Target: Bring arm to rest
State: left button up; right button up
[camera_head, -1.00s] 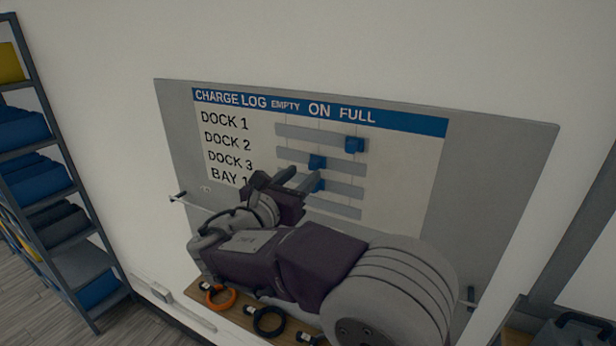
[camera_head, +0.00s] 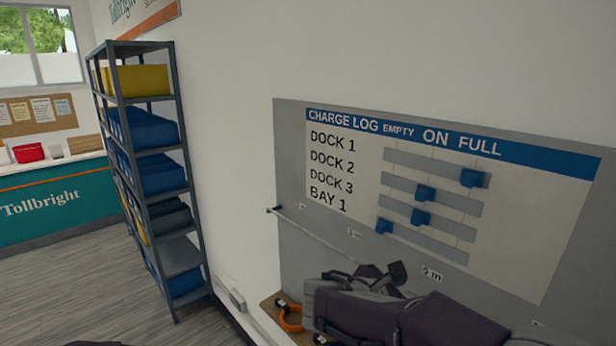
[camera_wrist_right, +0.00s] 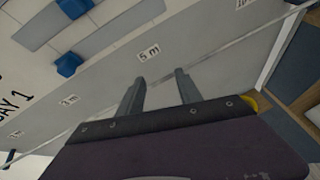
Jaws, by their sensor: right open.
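My right gripper (camera_head: 392,272) is low in front of the grey wall panel (camera_head: 300,240), below the charge log board (camera_head: 350,150). In the right wrist view its two fingers (camera_wrist_right: 160,88) are apart with nothing between them. The board has blue sliders on grey tracks: the Dock 1 slider (camera_head: 472,178) is toward the right, the Dock 2 slider (camera_head: 425,193) and Dock 3 slider (camera_head: 420,217) are near the middle, and the Bay 1 slider (camera_head: 384,226) is at the left end. My left gripper is not in view.
A thin rod (camera_head: 320,238) runs along the panel behind my right arm. A metal shelf (camera_head: 185,220) with blue and yellow bins stands left; open floor (camera_head: 90,290) lies before a teal counter (camera_head: 40,205).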

pick_arm(q)
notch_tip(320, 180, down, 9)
jog(key=b, duration=0.7)
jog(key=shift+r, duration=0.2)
pick_arm(e)
jog(key=s+a+f+m+g+y, duration=0.1)
jog(key=s+f+m, duration=0.4)
jog(key=f, duration=0.5)
jog(key=s+a+f+m+g+y, duration=0.1)
jog(key=s+f+m+g+y, duration=0.2)
jog(key=f+m+y, duration=0.3)
jog(key=s+a+f+m+g+y, duration=0.2)
jog(key=s+f+m, duration=0.4)
jog(key=f+m, duration=0.5)
notch_tip(320, 180, down, 4)
jog(key=shift+s+r+m+y, duration=0.1)
jog(key=shift+s+m+y, duration=0.25)
jog(key=shift+y, duration=0.55)
